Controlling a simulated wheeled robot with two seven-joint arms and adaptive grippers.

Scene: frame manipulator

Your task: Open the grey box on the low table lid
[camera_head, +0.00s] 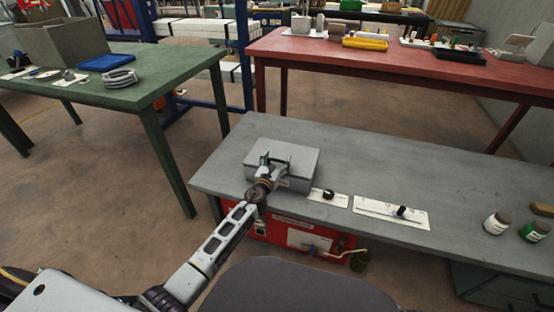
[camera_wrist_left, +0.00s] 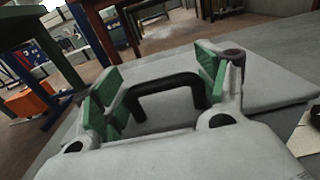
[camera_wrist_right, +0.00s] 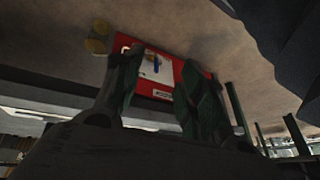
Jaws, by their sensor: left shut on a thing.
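The grey box (camera_head: 294,184) stands on the low grey table (camera_head: 400,165), near its left end. Its flat lid (camera_head: 303,160) looks closed in the head view. The lid has a dark handle, seen in the left wrist view (camera_wrist_left: 165,82). The fingers hide part of the lid. My right gripper (camera_wrist_right: 160,90) shows only in the right wrist view, with its fingers apart and nothing between them.
Right of the box are a small plate with a black knob (camera_head: 328,195) and a longer plate with a black slider (camera_head: 400,212). Two jars (camera_head: 497,222) stand farther right. A red cabinet (camera_head: 290,232) is under the table. The table behind the plates is clear.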

